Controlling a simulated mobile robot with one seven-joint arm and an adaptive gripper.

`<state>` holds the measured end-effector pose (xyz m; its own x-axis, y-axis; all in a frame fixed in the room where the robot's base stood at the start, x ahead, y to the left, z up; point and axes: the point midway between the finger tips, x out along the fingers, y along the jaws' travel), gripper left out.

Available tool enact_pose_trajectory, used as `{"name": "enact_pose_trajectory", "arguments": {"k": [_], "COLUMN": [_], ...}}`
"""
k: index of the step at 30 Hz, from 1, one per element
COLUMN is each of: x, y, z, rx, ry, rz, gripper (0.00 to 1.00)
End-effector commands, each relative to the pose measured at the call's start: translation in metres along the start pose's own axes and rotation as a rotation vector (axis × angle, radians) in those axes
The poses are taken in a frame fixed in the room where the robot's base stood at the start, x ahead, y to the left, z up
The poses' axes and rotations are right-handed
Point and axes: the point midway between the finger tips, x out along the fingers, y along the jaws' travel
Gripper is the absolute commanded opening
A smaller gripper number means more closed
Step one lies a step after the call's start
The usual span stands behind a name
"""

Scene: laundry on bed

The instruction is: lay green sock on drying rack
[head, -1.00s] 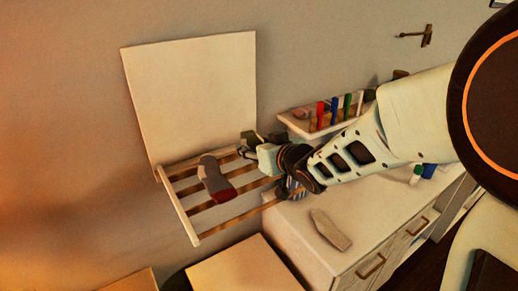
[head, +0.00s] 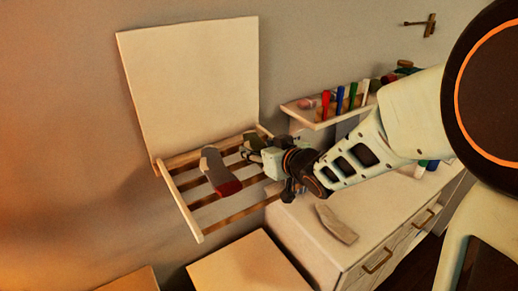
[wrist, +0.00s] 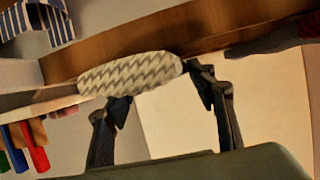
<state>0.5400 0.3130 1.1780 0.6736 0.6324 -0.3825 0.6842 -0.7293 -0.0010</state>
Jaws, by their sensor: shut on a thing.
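The drying rack (head: 181,208) is a wall-mounted wooden frame with several slats below a pale upright panel. A grey sock with a dark red end (head: 217,172) lies across its slats; it also shows in the wrist view (wrist: 268,40). My gripper (head: 256,152) is over the rack's right back part, shut on the green sock (wrist: 130,73). In the wrist view the sock is a pale, grey-green zigzag roll across the fingertips, close to a brown slat. In the head view it is small, dark and partly hidden by the gripper. Contact with the slats cannot be told.
A wall shelf (head: 312,123) with several coloured markers is just right of my gripper. A white cabinet (head: 300,226) stands below, with a beige cloth (head: 336,224) on top. A pale surface (head: 245,272) lies in front. The rack's front right slats are clear.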

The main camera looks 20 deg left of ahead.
Motion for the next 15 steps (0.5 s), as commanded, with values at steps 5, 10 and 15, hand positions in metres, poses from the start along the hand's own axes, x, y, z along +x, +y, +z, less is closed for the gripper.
{"name": "enact_pose_trajectory", "arguments": {"k": [5,10,15], "x": [0.0011,0.0011,0.0011], "y": [0.0,-0.0001,-0.0002], "z": [0.0024,0.0023,0.0023], "rx": [0.0,0.0,0.0], "ry": [0.0,0.0,0.0], "rz": [0.0,0.0,0.0], "gripper": [0.57,0.69,0.69]}}
